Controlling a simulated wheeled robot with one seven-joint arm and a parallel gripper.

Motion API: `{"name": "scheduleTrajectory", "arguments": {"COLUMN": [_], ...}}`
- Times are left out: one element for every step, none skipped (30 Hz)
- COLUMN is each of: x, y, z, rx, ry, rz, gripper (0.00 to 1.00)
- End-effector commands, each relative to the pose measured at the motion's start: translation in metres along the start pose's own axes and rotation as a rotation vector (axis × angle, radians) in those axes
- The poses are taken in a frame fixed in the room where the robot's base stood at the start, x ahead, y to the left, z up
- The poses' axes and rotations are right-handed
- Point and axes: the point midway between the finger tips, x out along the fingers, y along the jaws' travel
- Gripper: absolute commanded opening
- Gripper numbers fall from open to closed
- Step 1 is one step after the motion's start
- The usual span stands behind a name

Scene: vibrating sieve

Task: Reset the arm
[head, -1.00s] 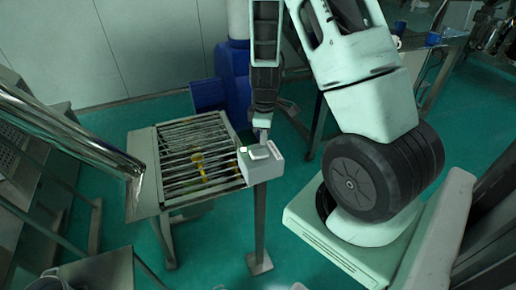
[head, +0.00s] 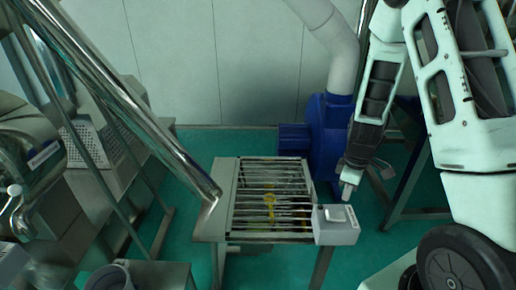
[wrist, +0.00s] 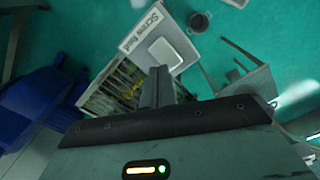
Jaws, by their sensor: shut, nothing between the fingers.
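My gripper (head: 347,192) hangs from my arm on the right side of the head view. It points down, just above and to the right of the white control box (head: 336,224) on the sieve's corner. Its fingers are together with nothing between them. In the wrist view my gripper (wrist: 158,85) is shut, and the box (wrist: 160,40) lies beyond the fingertips, with lettering on its side. The vibrating sieve (head: 228,190) is a metal frame with bars across it and a yellow part beneath them.
A shiny metal tube (head: 150,130) slants down to the sieve's left edge. A blue machine (head: 331,135) with a pale pipe stands behind it. Steel equipment (head: 35,150) fills the left side. Green floor (head: 262,262) shows around the sieve legs.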

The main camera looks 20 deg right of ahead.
Motion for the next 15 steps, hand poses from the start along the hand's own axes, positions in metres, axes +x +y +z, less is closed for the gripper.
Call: {"name": "scheduleTrajectory", "arguments": {"x": [0.000, 0.000, 0.000, 0.000, 0.000, -0.001, -0.003, -0.005, -0.009, -0.013, -0.018, -0.024, -0.029, -0.035, -0.042], "y": [0.000, 0.000, 0.000, 0.000, 0.000, -0.006, -0.013, -0.021, -0.036, -0.049, -0.065, -0.088, -0.107, -0.127, -0.155], "z": [0.000, 0.000, 0.000, 0.000, 0.000, -0.008, -0.016, -0.025, -0.039, -0.050, -0.062, -0.076, -0.086, -0.095, -0.103], "rx": [0.000, 0.000, 0.000, 0.000, 0.000, -0.004, -0.006, -0.008, -0.011, -0.013, -0.017, -0.021, -0.026, -0.031, -0.039], "ry": [0.000, 0.000, 0.000, 0.000, 0.000, 0.009, 0.017, 0.028, 0.041, 0.052, 0.063, 0.076, 0.083, 0.089, 0.092], "rz": [0.000, 0.000, 0.000, 0.000, 0.000, -0.003, -0.008, -0.014, -0.023, -0.033, -0.043, -0.058, -0.071, -0.082, -0.096], "gripper": [0.00, 0.00, 0.00, 0.00, 0.00, 0.00, 0.00, 0.00, 0.00, 0.00, 0.00, 0.00, 0.00, 0.00, 0.00]}}
